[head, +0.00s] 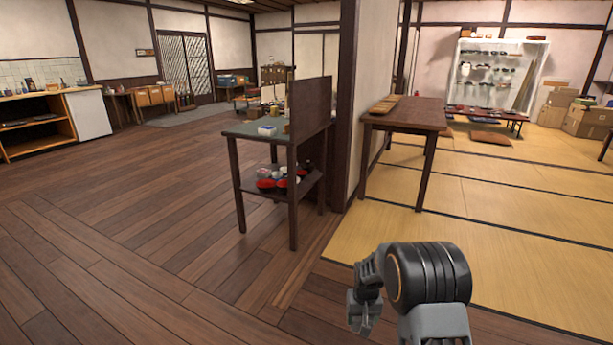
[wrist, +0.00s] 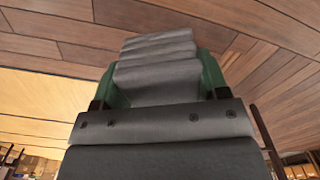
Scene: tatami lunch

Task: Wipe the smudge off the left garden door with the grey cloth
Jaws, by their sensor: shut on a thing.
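In the wrist view, my gripper (wrist: 161,82) has its green fingers on both sides of a grey folded cloth (wrist: 158,62). It is shut on the cloth, which is stacked in layers and reaches out beyond the fingers. In the head view my arm is at the bottom right, and I cannot make out the cloth there. I see no smudge and no door that I can identify as the left garden door. A dark lattice door (head: 185,65) stands far off at the back left.
A small side table (head: 245,131) with items on its lower shelf stands ahead, beside a dark post (head: 348,100). A wooden table (head: 420,108) stands on the tatami (head: 480,215) at right. A counter (head: 40,98) lines the left wall. The plank floor (head: 130,215) at left is clear.

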